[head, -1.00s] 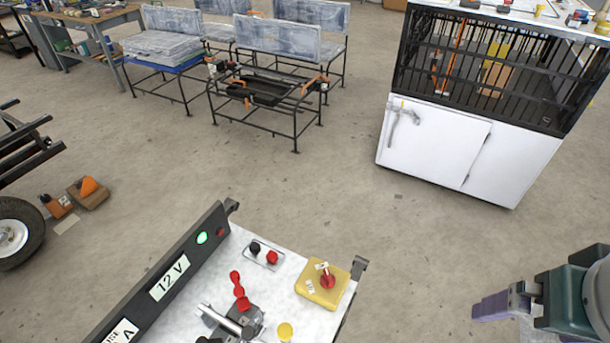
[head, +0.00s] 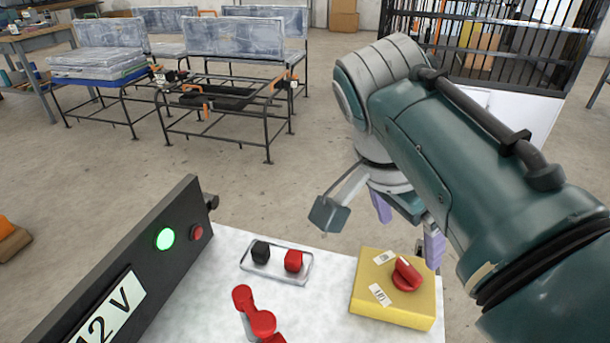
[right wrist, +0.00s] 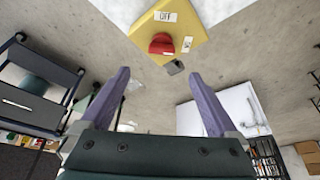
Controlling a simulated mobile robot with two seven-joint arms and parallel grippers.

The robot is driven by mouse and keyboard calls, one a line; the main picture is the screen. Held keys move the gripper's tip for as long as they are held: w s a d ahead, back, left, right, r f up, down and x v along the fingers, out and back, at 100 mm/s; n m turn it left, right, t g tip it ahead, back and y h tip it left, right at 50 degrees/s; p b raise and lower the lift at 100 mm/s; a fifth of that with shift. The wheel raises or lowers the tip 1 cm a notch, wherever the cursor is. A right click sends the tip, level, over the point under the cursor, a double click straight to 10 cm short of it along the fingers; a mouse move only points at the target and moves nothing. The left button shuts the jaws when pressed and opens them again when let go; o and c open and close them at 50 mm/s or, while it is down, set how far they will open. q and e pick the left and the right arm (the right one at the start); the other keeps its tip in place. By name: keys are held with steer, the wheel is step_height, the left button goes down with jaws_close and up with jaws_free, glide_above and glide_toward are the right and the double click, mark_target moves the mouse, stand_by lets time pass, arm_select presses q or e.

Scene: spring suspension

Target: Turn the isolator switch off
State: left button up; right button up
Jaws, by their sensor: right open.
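The isolator switch is a yellow box (head: 372,309) with a red rotary knob (head: 407,275) and two small white labels, on the front right of the white bench top. In the right wrist view the yellow box (right wrist: 196,22) is at the top, with the red knob (right wrist: 161,44) at its lower part. One label there reads OFF (right wrist: 165,16); the other, beside the knob, appears to read ON. My right gripper (head: 407,227) is open and empty just beyond the box, apart from the knob. Its two purple fingers (right wrist: 159,76) stand wide apart below the knob. My left gripper is out of view.
A small tray (head: 277,272) with a black and a red knob lies left of the box. A red lever (head: 257,316) stands at the front. A black panel (head: 130,285) with a lit green light and 12 V label borders the left.

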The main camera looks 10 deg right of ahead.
mark_target(410, 268)
steer(key=b+x, duration=0.4)
steer(key=x, duration=0.6)
steer(key=shift+w+f, duration=0.15)
steer(key=shift+f, duration=0.1)
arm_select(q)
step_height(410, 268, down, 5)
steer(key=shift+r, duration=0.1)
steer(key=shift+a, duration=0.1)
arm_select(e)
steer(key=shift+c, duration=0.2)
